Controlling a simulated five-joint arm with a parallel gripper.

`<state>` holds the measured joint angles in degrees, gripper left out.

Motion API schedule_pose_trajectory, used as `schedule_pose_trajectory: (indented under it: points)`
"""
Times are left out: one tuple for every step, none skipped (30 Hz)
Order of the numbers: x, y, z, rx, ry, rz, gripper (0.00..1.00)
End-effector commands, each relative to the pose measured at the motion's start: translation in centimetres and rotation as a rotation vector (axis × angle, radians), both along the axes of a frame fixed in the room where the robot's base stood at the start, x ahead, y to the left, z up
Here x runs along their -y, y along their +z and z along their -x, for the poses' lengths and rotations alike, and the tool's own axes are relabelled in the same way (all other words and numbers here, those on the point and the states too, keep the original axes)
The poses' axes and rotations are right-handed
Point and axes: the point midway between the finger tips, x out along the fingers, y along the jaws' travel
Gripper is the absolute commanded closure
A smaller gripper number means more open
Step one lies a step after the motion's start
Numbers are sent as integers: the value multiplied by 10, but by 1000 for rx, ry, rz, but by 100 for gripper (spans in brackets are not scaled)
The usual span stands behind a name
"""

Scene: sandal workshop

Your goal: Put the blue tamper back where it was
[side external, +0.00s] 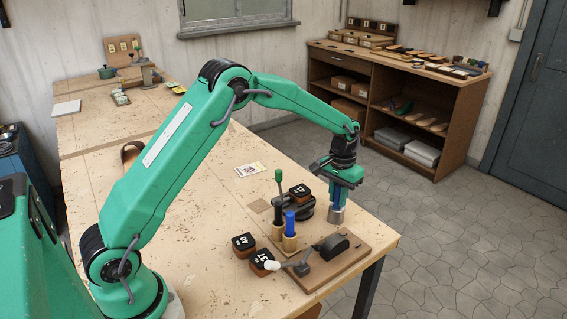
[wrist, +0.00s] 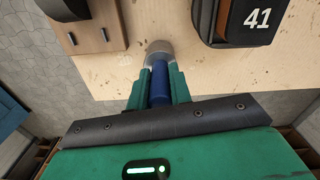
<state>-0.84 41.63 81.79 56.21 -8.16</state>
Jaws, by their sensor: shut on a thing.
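The blue tamper (wrist: 160,85) is a blue shaft with a grey metal head (wrist: 158,50). My gripper (wrist: 157,82) is shut on its shaft, with a green finger on each side. In the side view, my gripper (side external: 338,190) points down near the table's right edge, and the tamper's metal head (side external: 336,215) hangs below it. I cannot tell whether the head touches the table. A second blue-handled tool (side external: 290,222) stands upright in a tan cup (side external: 290,242), left of my gripper. A green-knobbed lever (side external: 279,178) rises behind it.
A dark numbered block (side external: 300,191) sits on a round black base. It reads 41 in the wrist view (wrist: 258,20). Two more numbered blocks (side external: 243,241) (side external: 262,258) lie at left. A wooden board with a black lever press (side external: 332,246) is in front.

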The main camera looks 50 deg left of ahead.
Motion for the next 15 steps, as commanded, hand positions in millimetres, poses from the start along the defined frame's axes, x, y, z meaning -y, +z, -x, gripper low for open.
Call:
schedule_pose_trajectory:
  points:
    - [0, 0, 0, 2, 0, 0, 100]
    - [0, -1, 0, 0, 0, 0, 74]
    - [0, -1, 0, 0, 0, 0, 66]
    - [0, -1, 0, 0, 0, 0, 60]
    - [0, -1, 0, 0, 0, 0, 58]
    - [0, -1, 0, 0, 0, 0, 58]
    - [0, -1, 0, 0, 0, 0, 58]
    - [0, -1, 0, 0, 0, 0, 58]
    - [0, -1, 0, -1, 0, 0, 58]
    - [0, -1, 0, 0, 0, 0, 58]
    - [0, -1, 0, 0, 0, 0, 58]
    - [0, -1, 0, 0, 0, 0, 58]
    - [0, -1, 0, 0, 0, 0, 58]
    - [0, 0, 0, 0, 0, 0, 58]
    - [0, 0, 0, 0, 0, 0, 58]
